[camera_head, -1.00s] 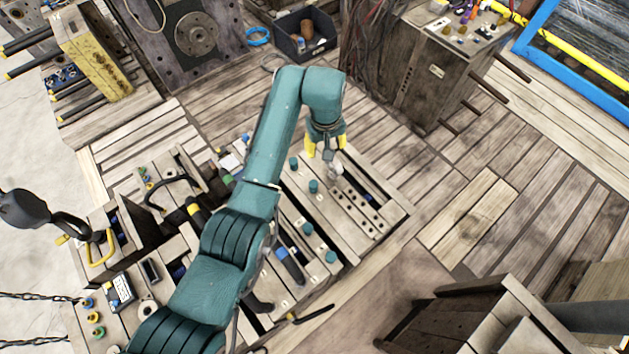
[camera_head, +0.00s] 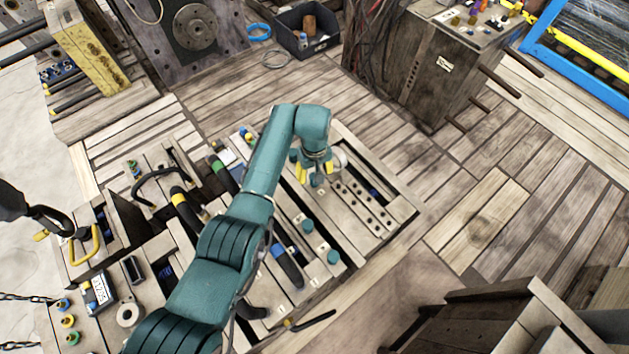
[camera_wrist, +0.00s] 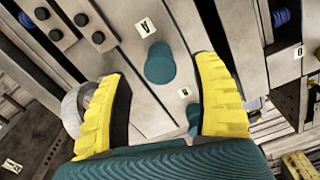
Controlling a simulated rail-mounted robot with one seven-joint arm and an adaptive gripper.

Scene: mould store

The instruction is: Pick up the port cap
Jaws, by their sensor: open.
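Several teal round port caps stand in a row on the pale mould plate. In the wrist view one cap (camera_wrist: 160,63) sits ahead of and between my yellow fingertips, beside a small lettered tag. A second cap (camera_wrist: 193,118) lies closer to the palm, near the right finger. My gripper (camera_wrist: 167,68) is open and empty, above the plate. In the head view my gripper (camera_head: 315,172) is over the row, with one cap just below its fingers. Two more caps (camera_head: 307,226) (camera_head: 333,257) stand clear nearer the camera. I cannot tell which cap is meant.
A pale round fitting (camera_wrist: 75,108) is close beside the left finger. A strip with dark bolts (camera_head: 363,205) runs right of the caps. A black-and-blue handled tool (camera_head: 287,266) lies to their left. Wooden floor to the right is clear.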

